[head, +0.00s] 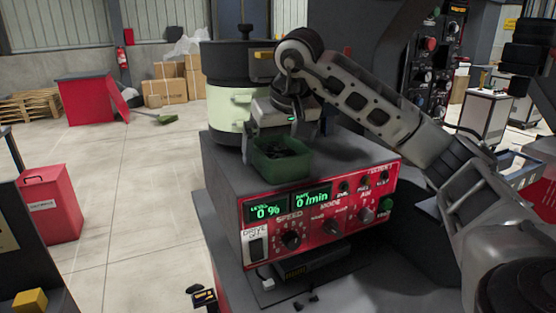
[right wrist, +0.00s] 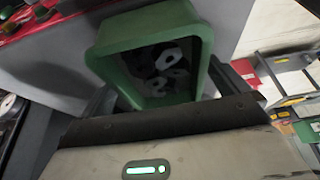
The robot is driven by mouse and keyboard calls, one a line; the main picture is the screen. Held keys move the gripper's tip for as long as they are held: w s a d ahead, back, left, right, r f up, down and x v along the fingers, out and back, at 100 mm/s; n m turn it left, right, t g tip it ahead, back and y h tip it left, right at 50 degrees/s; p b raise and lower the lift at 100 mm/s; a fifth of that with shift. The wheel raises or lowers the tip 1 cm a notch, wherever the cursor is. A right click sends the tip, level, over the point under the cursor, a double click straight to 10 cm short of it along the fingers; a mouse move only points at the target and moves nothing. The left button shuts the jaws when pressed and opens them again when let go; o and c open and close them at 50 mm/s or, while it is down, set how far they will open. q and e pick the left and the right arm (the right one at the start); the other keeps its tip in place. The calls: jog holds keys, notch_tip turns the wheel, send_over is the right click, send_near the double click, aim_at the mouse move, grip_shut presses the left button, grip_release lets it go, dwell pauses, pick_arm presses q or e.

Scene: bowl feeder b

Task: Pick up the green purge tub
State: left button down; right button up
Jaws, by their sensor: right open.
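The green purge tub (head: 283,170) stands on top of the control box with the red front panel, near its front edge. It holds several dark grey pieces. In the right wrist view the tub (right wrist: 112,68) shows at the top middle, its open top facing the camera. My right gripper (head: 282,141) points down at the tub from above and behind. In the wrist view its fingers are apart, one on each side of the tub's near part, which lies between them. The near wall is partly hidden by the gripper body. My left gripper is not in view.
The control box (head: 335,219) has knobs and green displays. A black and pale green bowl feeder (head: 226,105) stands just behind the tub. A red bin (head: 49,205) stands on the floor at left. Small dark parts (head: 306,302) lie below the box. Open floor lies left.

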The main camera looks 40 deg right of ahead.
jog(key=shift+f, duration=0.15)
jog(key=c, duration=1.2)
